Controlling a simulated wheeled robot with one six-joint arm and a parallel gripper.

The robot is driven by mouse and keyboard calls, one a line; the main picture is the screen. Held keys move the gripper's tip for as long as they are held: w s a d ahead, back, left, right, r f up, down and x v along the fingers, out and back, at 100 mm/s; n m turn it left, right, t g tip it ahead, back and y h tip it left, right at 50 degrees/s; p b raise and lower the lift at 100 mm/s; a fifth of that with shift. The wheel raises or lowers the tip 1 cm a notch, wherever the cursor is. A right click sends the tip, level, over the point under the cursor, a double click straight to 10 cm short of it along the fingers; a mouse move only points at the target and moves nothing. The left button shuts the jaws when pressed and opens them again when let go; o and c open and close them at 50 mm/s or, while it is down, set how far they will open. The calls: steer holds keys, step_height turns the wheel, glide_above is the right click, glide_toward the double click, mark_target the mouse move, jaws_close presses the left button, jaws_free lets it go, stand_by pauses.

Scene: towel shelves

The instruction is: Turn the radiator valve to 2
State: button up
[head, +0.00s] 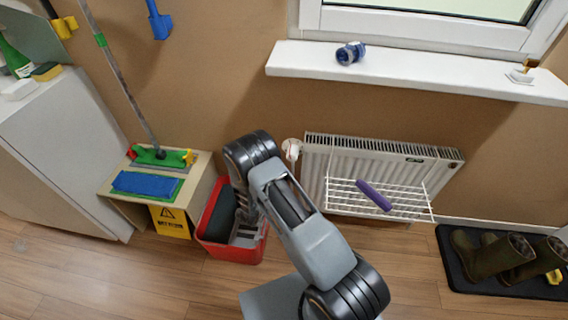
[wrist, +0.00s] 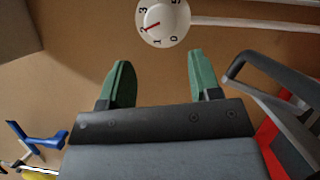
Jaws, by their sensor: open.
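The radiator valve (head: 292,149) is a white knob at the left end of the white radiator (head: 335,160) in the head view. In the wrist view its round face (wrist: 165,18) is at the top, partly cut off by the frame edge. I can read 3, 1, 0 and 5 on it. A red line points to the lower left, between 3 and 1; a figure at its tip is not clear. My gripper (wrist: 160,62) is open and empty, its two green fingers pointing toward the knob but apart from it. The arm hides the gripper in the head view.
A red bucket (head: 219,222) stands close beside my arm. A white rack (head: 408,201) with a purple cloth (head: 374,196) hangs on the radiator. A white windowsill (head: 420,76) juts out above. A pipe (wrist: 255,23) runs right from the valve.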

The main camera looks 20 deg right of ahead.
steer(key=shift+v, duration=1.3)
steer(key=w+a+r+m+y+p, duration=0.25)
steer(key=r+y+p, duration=0.3)
steer(key=r, duration=0.55)
steer(key=w+a+r+m+y+p, duration=0.2)
steer(key=w+a+r+y+p, duration=0.3)
steer(key=r, duration=0.7)
steer(key=s+d+r+m+g+y+p, duration=0.15)
steer(key=s+r+g+y+p, duration=0.35)
steer(key=s+r, duration=1)
steer(key=s+d+r+m+g+p, duration=0.1)
steer(key=s+d+r, duration=0.1)
steer(key=s, duration=0.4)
steer(key=s+d+r+m+g+p, duration=0.2)
steer(key=s+r, duration=0.1)
steer(key=s, duration=0.4)
steer(key=shift+s+h+p, duration=0.3)
steer(key=shift+h, duration=0.05)
steer(key=shift+d+r, duration=0.1)
steer(key=shift+r, duration=0.05)
